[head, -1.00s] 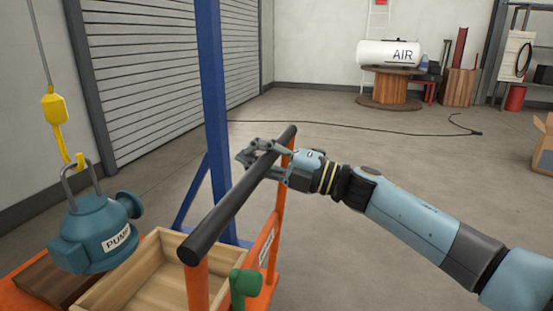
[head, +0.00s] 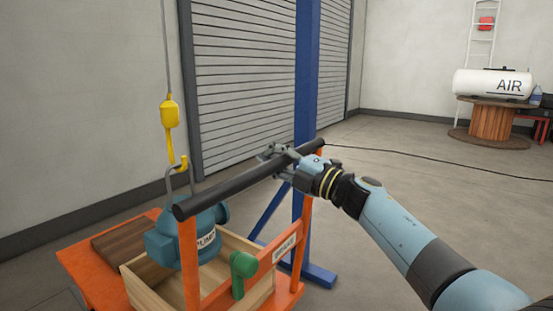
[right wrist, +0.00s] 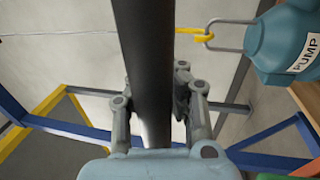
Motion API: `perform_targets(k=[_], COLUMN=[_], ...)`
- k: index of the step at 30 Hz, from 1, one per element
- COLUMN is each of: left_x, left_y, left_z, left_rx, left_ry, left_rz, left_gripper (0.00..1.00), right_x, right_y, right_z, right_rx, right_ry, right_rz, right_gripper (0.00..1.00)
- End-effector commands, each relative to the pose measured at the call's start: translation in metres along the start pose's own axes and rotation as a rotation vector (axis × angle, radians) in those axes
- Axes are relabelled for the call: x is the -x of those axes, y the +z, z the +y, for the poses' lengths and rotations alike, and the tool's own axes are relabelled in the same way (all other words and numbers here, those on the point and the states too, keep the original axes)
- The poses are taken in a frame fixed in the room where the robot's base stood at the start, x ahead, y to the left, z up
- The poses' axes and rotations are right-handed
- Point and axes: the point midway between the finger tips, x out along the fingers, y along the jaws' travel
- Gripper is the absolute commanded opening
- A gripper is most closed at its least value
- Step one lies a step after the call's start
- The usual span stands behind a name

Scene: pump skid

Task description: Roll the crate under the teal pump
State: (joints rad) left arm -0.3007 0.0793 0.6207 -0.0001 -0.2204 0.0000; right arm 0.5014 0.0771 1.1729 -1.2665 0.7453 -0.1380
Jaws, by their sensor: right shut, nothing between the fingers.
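The teal pump (head: 164,243) hangs by its grey loop from a yellow hook (head: 178,162); it also shows in the right wrist view (right wrist: 285,42). The open wooden crate (head: 148,288) sits on an orange cart (head: 86,262). The pump overlaps the crate's far left part in the head view; I cannot tell whether it is fully above it. The cart's black handle bar (head: 235,184) crosses in front of the pump. My left gripper is not in view.
A dark wooden board (head: 125,240) lies on the cart's left deck. A green part (head: 243,265) is at the crate's near side. A blue post (head: 306,90) with floor braces stands close behind the cart. A cable crosses the open floor at right.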

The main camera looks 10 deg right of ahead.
Motion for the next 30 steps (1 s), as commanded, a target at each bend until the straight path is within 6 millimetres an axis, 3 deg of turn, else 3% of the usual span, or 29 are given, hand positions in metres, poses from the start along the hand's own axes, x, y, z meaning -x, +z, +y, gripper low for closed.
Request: perform_targets(k=[1,7,18,26,30], left_x=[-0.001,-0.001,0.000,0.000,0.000], left_y=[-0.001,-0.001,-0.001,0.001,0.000], left_z=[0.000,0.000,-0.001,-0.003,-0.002], left_rx=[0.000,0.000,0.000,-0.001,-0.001], left_ry=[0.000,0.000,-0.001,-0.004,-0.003], left_rz=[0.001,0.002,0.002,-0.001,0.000], left_gripper=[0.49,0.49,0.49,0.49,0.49], right_x=[0.003,0.004,0.003,0.002,0.015], right_y=[0.000,0.000,0.001,0.001,0.001], right_z=[-0.008,-0.008,-0.005,-0.003,-0.003], right_rx=[-0.004,-0.004,-0.002,-0.001,0.001], right_ry=[-0.013,-0.013,-0.008,-0.005,-0.006], right_rz=[-0.004,-0.004,-0.003,-0.002,-0.003], right_gripper=[0.00,0.02,0.49,0.49,0.49])
